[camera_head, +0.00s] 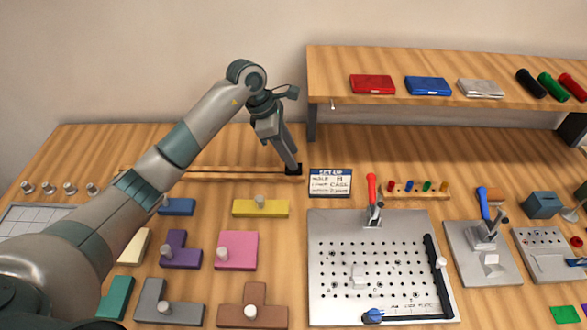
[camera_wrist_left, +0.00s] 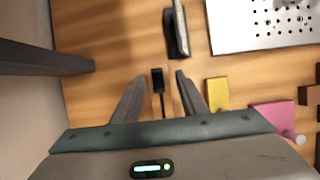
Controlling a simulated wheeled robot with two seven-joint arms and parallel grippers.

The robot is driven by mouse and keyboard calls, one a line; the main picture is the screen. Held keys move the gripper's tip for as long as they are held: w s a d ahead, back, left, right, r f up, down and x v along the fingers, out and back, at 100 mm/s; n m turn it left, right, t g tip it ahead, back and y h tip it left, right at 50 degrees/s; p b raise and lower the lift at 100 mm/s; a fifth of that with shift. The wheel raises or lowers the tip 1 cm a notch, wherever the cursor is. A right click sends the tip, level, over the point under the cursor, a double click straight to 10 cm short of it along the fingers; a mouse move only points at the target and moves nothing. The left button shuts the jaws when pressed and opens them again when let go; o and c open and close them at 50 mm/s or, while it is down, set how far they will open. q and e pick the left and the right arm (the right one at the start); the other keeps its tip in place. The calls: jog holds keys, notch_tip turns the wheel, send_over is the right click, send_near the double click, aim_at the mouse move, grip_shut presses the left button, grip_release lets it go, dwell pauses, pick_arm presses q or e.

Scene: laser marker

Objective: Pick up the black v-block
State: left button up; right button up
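A small black block (camera_head: 293,170), which looks like the v-block, sits on the wooden table at the right end of a narrow wooden rail (camera_head: 210,178). My left gripper (camera_head: 291,165) points down at it from above. In the left wrist view the black block (camera_wrist_left: 157,80) shows between the two spread fingers of my left gripper (camera_wrist_left: 160,76), with a gap on each side. The gripper is open and holds nothing. The fingertips hide part of the block in the head view. My right gripper is not in view.
A set-up sign (camera_head: 330,183) stands just right of the block. A raised shelf (camera_head: 440,70) is behind, with its leg (camera_head: 311,123) close by. A yellow piece (camera_head: 261,208) lies in front. A perforated plate (camera_head: 330,290) with a red-handled clamp (camera_head: 372,190) is at front right.

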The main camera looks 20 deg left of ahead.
pick_arm(q)
jog(key=shift+w+d+f, duration=0.1)
jog(key=shift+f, duration=0.1)
jog(key=p+x, duration=0.2)
jog(key=x, duration=0.1)
jog(key=shift+w, duration=0.15)
jog(key=shift+w+f, duration=0.15)
jog(key=shift+f, duration=0.5)
grip_shut()
